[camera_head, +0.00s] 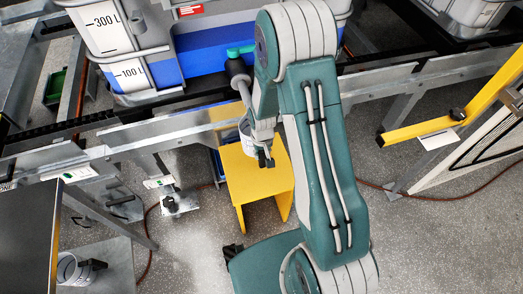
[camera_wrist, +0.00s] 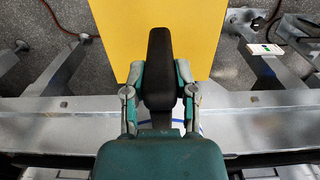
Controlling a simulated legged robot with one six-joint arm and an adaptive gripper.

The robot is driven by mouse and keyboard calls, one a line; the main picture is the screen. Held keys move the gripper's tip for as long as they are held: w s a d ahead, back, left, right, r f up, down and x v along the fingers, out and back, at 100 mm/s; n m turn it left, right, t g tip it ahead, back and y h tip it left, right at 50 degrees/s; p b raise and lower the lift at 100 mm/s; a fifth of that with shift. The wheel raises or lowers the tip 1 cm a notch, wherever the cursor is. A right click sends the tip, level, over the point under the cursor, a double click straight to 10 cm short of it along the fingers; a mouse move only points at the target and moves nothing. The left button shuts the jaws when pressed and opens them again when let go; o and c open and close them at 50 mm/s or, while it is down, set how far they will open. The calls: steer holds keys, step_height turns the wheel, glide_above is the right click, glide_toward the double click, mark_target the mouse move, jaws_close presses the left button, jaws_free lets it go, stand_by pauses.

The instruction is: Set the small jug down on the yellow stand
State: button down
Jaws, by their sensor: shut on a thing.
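The small jug (camera_head: 246,141) is pale with a dark handle. In the head view it is partly hidden behind my gripper (camera_head: 265,158). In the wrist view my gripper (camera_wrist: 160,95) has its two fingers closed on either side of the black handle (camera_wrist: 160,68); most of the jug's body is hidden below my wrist. The yellow stand (camera_head: 253,187) is on the floor, and the jug appears over its far edge in the head view. The stand's flat top (camera_wrist: 115,25) also fills the upper middle of the wrist view. I cannot tell the gap between jug and stand.
A grey metal rail (camera_head: 150,132) runs just behind the stand. Grey and blue totes (camera_head: 125,45) stand on the line above it. A similar metal jug with a black handle (camera_head: 72,270) sits at lower left. A yellow bar (camera_head: 430,127) is at right.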

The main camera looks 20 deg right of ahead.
mark_target(264, 166)
steer(key=shift+d, duration=0.1)
steer(key=shift+s+d, duration=0.1)
steer(key=shift+d, duration=0.05)
steer(key=shift+d+f, duration=0.15)
steer(key=shift+f, duration=0.2)
steer(key=shift+a+f, duration=0.15)
steer(key=shift+f, duration=0.6)
steer(key=shift+a+f, duration=0.1)
steer(key=shift+f, duration=0.6)
steer(key=shift+d+f, duration=0.1)
steer(key=shift+f, duration=1.7)
steer(key=shift+f, duration=0.4)
